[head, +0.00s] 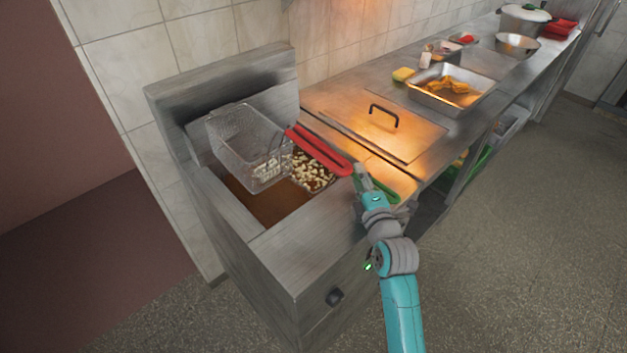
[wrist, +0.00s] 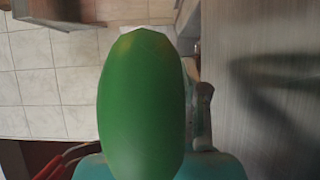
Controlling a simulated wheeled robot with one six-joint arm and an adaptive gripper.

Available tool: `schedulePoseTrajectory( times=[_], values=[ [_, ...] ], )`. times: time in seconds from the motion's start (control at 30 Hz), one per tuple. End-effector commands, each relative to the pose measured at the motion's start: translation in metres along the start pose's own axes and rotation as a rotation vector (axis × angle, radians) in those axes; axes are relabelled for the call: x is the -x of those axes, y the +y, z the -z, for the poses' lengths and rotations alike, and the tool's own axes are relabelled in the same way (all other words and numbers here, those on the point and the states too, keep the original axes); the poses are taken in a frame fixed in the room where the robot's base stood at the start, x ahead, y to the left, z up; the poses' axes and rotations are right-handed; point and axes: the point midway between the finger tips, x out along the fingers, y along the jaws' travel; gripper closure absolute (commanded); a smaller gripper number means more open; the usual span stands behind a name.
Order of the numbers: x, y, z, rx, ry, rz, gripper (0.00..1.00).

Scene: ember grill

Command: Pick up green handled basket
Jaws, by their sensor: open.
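The green handle (head: 388,194) sticks out beside my gripper (head: 361,172) in the head view, partly hidden by it. Its basket (head: 313,172) appears to be the one low in the fryer, holding pale chunks of food. In the wrist view the rounded green handle (wrist: 141,105) fills the middle, very close to the camera, and covers much of my gripper. A grey finger part shows just right of it. My gripper is open at the handle; whether a finger touches it cannot be told.
A wire basket (head: 240,140) with a red handle (head: 318,150) sits raised at the fryer's left, its handle close to my gripper. A metal lid with a black handle (head: 384,114) lies on the counter. Further along are a steel tray (head: 452,110) of food and a yellow sponge (head: 403,75).

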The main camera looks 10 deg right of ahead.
Motion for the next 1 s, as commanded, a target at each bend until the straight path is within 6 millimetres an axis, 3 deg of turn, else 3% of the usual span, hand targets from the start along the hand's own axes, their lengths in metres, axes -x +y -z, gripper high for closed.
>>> schedulePoseTrajectory(
  times=[0.03,0.2,0.67,1.0],
  values=[
    [0.0,0.0,0.0,0.0,0.0,0.0,0.61],
    [0.0,0.0,0.0,0.0,0.0,0.0,1.0],
    [0.0,0.007,0.0,0.0,0.0,-0.005,1.0],
    [0.0,0.064,0.0,0.001,0.0,-0.009,1.0]
  ],
)
